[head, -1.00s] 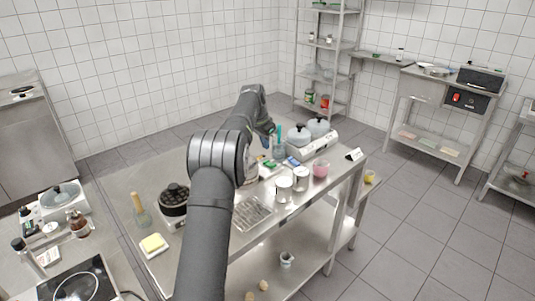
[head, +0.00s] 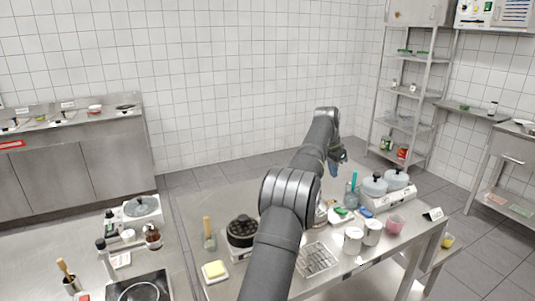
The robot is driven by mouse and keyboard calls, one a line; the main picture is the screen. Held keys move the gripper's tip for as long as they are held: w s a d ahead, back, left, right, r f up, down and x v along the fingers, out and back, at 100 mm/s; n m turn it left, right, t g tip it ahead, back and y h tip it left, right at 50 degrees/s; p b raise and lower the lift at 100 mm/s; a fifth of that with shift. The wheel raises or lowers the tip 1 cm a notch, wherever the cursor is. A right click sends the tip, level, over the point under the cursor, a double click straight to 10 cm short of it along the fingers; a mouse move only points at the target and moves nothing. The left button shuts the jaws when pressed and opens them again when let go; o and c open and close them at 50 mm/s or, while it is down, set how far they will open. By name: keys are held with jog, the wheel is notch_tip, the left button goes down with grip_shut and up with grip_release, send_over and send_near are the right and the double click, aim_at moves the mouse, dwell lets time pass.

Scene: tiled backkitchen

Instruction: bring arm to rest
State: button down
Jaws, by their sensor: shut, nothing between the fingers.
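My arm reaches from the bottom of the head view out over the steel worktable (head: 188,213). My gripper (head: 339,168) is small and far off at its end, with bluish fingers pointing down. It is shut and empty. It hangs above the table's far side, to the left of two grey lidded pots (head: 374,187). My arm hides part of the table's middle.
Below and near my gripper are a teal-handled tool in a holder (head: 351,195) and small green and blue items (head: 342,213).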

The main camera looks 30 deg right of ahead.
jog(key=d+f, duration=0.1)
jog(key=f, duration=0.2)
jog(key=s+f, duration=0.1)
jog(key=f, duration=0.2)
jog(key=s+d+f, duration=0.1)
jog(key=f, duration=0.1)
jog(key=shift+d+f, duration=0.3)
jog(key=shift+f, duration=0.1)
jog(key=shift+d, duration=0.1)
jog(key=shift+v, duration=2.1)
